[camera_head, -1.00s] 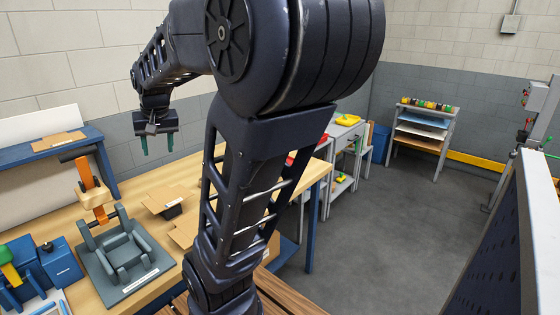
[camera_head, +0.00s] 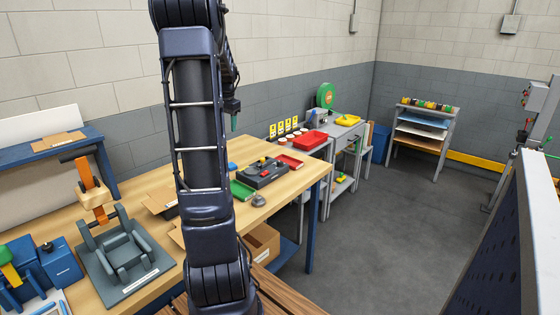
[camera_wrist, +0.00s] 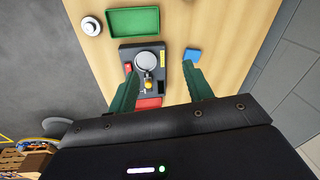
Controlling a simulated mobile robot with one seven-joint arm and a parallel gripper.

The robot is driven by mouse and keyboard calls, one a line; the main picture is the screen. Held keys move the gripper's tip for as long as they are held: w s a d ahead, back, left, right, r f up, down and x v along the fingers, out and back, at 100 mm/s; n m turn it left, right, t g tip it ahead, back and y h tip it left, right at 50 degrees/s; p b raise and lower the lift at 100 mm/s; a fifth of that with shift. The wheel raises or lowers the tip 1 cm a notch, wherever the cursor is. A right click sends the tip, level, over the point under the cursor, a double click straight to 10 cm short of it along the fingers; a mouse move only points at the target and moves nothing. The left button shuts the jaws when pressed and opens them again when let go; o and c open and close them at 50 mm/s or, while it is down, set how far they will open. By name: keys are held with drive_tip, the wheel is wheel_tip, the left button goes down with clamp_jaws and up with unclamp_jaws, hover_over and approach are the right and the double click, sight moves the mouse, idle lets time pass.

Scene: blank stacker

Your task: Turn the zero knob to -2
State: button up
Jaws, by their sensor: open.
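A dark box-shaped device (camera_head: 262,173) lies on the wooden bench, with small red and yellow parts on its top. In the wrist view the device (camera_wrist: 125,60) carries a round pale disc (camera_wrist: 148,68), a yellow round part (camera_wrist: 148,87) and a red part at its left edge. I cannot tell which part is the zero knob, and no -2 mark is readable. My gripper (camera_wrist: 158,66) is open and empty, its green fingers either side of the device in that view. In the head view my gripper (camera_head: 235,122) is above the bench, partly hidden by my arm.
A green tray (camera_wrist: 132,22), a grey-white round piece (camera_wrist: 91,26) and a blue block (camera_wrist: 192,54) lie around the device. A red tray (camera_head: 289,163) lies behind it. A grey fixture (camera_head: 125,255) stands at the bench's left. The floor at right is open.

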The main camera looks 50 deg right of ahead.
drive_tip(key=s+d+f+m, duration=0.25)
drive_tip(key=d+f, duration=0.25)
drive_tip(key=d, duration=0.7)
drive_tip(key=m+g, duration=0.1)
drive_tip(key=m, duration=0.3)
hover_over(280, 162)
wheel_tip(280, 162, down, 9)
wheel_tip(280, 162, down, 10)
drive_tip(key=shift+w+d+r, duration=0.15)
drive_tip(key=shift+r, duration=0.1)
drive_tip(key=shift+c, duration=0.4)
drive_tip(key=c, duration=0.9)
